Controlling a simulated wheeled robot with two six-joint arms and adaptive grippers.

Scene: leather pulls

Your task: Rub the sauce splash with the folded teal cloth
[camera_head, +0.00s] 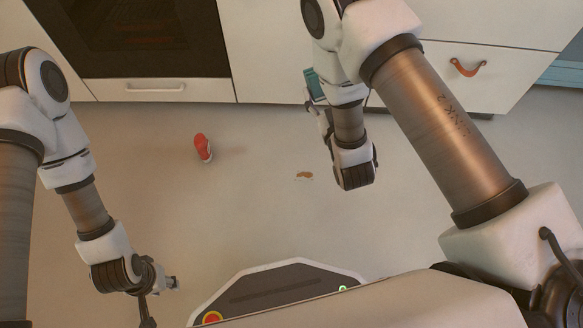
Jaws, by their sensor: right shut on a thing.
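The folded teal cloth (315,84) shows behind my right arm, close to the white cabinet fronts. My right gripper (316,103) is shut on it; the wrist hides part of the gripper. My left gripper (172,284) is low at the left, away from both, and seems to hold nothing. Its fingers are too small to tell open from shut.
An oven (145,38) and white cabinets line the back. A drawer has an orange-brown leather pull (467,67). A blue-teal object (563,75) stands at the right edge.

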